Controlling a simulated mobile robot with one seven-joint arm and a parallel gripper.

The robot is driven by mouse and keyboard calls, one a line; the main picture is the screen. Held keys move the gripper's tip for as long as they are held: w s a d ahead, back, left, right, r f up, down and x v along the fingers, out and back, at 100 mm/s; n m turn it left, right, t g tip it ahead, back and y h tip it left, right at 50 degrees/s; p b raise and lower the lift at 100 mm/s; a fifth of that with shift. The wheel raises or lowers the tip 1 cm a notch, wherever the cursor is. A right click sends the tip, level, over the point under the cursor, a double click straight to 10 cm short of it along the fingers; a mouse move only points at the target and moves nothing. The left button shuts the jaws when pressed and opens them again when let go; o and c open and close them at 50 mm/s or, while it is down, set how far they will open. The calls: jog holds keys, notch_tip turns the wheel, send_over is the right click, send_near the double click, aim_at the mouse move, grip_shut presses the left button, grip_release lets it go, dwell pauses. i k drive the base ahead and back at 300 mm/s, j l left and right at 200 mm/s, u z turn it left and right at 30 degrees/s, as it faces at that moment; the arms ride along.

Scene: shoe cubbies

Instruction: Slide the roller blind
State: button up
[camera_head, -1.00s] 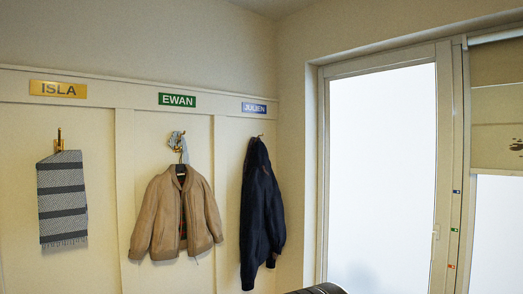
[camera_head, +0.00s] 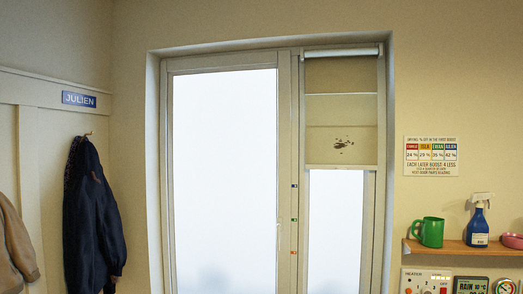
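The roller blind (camera_head: 340,110) is a beige sheet hanging from a white roller (camera_head: 342,52) at the top of the narrow right-hand window. It covers roughly the upper half of that pane and ends in a pale bottom bar (camera_head: 341,167). Dark blotches mark its lower part. Small coloured markers in blue, green and orange (camera_head: 294,219) sit one above another on the frame post left of the blind. My gripper is not in view.
A wooden shelf (camera_head: 459,249) at the right holds a green mug (camera_head: 431,232), a blue spray bottle (camera_head: 478,222) and a pink dish (camera_head: 512,240). Below are a heater panel (camera_head: 427,282) and a weather display (camera_head: 470,286). A dark jacket (camera_head: 90,215) hangs at left.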

aim_at(351, 148)
jog(key=z, duration=0.5)
jog(key=i+j+z, duration=0.1)
jog(key=z, duration=0.25)
jog(key=i+j+z, duration=0.1)
jog(key=z, duration=0.25)
jog(key=i+j+z, duration=0.3)
jog(key=i+j, duration=0.2)
jog(key=j, duration=0.2)
jog(key=i+j+z, duration=0.1)
jog(key=j, duration=0.3)
jog(key=i+l, duration=0.05)
jog(key=i, duration=0.05)
